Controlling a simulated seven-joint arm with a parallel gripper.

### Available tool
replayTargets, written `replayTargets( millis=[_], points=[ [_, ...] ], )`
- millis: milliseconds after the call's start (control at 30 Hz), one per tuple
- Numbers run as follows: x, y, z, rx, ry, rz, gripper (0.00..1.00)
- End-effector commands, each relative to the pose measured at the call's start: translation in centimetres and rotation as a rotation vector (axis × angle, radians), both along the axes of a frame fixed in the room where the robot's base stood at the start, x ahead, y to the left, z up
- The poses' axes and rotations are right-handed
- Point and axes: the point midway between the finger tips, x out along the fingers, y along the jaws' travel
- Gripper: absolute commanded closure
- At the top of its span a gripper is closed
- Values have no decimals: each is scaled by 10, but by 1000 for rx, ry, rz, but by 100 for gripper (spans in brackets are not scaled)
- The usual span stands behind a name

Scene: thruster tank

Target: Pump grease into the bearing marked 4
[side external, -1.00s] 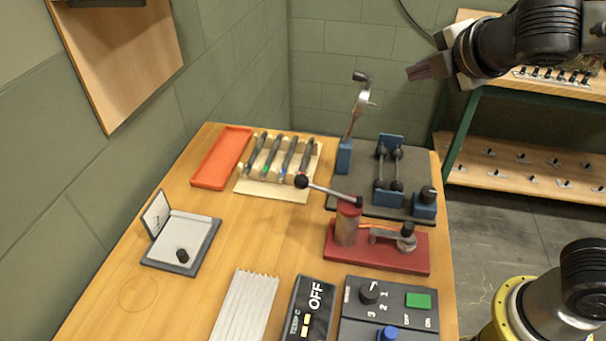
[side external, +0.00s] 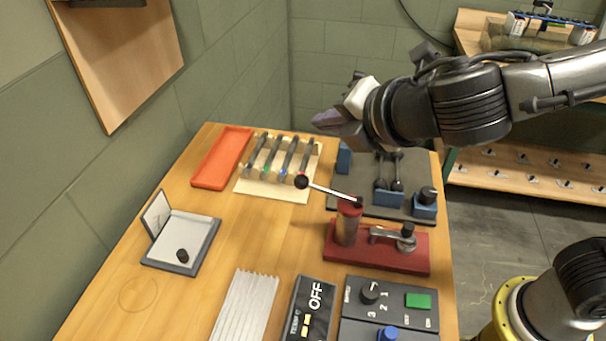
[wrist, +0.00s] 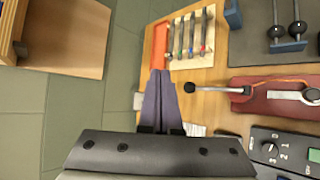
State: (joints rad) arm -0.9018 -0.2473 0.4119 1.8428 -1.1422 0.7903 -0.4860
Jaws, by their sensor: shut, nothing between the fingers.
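The red pump base (side external: 400,256) carries a red cylinder (side external: 347,228) and a lever ending in a black ball (side external: 302,182). The lever tilts up to the left. The base also has a grey fitting with a black knob (side external: 408,231). The control box (side external: 356,309) has a dial (side external: 370,291) with numbers, a green button (side external: 418,300) and a blue knob (side external: 387,334). I cannot make out a bearing marked 4. My gripper (side external: 325,121) is shut and empty, above the table's back. In the wrist view its fingers (wrist: 160,77) lie left of the ball (wrist: 190,88).
A rack (side external: 272,190) holds several coloured-tipped rods beside an orange tray (side external: 208,176). A dark mat (side external: 331,200) with blue-based fixtures lies behind the pump, partly hidden by my arm. A display reading OFF (side external: 310,311) and a ribbed plate (side external: 240,308) stand in front.

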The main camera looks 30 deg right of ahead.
Motion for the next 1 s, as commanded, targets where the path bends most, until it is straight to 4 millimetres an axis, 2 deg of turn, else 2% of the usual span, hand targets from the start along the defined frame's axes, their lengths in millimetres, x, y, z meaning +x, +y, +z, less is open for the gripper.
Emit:
replayTargets(
  millis=[167, 700, 1000],
  points=[
    [2, 1, -10, -3, 1, 0, 100],
    [14, 13, -73, -3, 1, 0, 100],
    [16, 16, -85, 0, -1, -1, 100]
  ],
)
